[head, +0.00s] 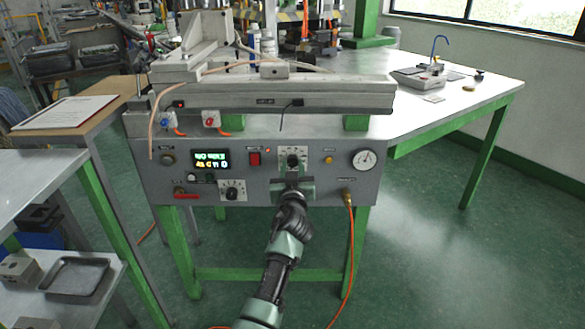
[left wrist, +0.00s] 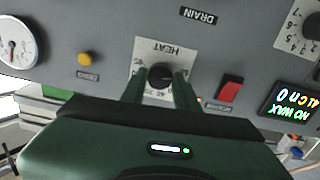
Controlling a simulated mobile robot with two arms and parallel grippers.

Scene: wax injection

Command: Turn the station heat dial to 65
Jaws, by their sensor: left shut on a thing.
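The heat dial (head: 293,159) is a black knob on a white scale plate, high in the middle of the grey station panel (head: 255,187). In the left wrist view the heat dial (left wrist: 160,75) appears upside down under the word HEAT. My left gripper (head: 293,173) reaches the panel from below. In the left wrist view its two green fingers (left wrist: 160,84) stand on either side of the knob, shut on it. The fingers and gripper body cover part of the scale, and I cannot read the setting. My right gripper is not in view.
A lit display (head: 211,160) showing NO WAX and a red switch (head: 254,159) sit left of the dial. A second dial (head: 232,190) is lower left. A yellow button (head: 328,160), a gauge (head: 365,159) and an orange hose (head: 350,235) are to the right.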

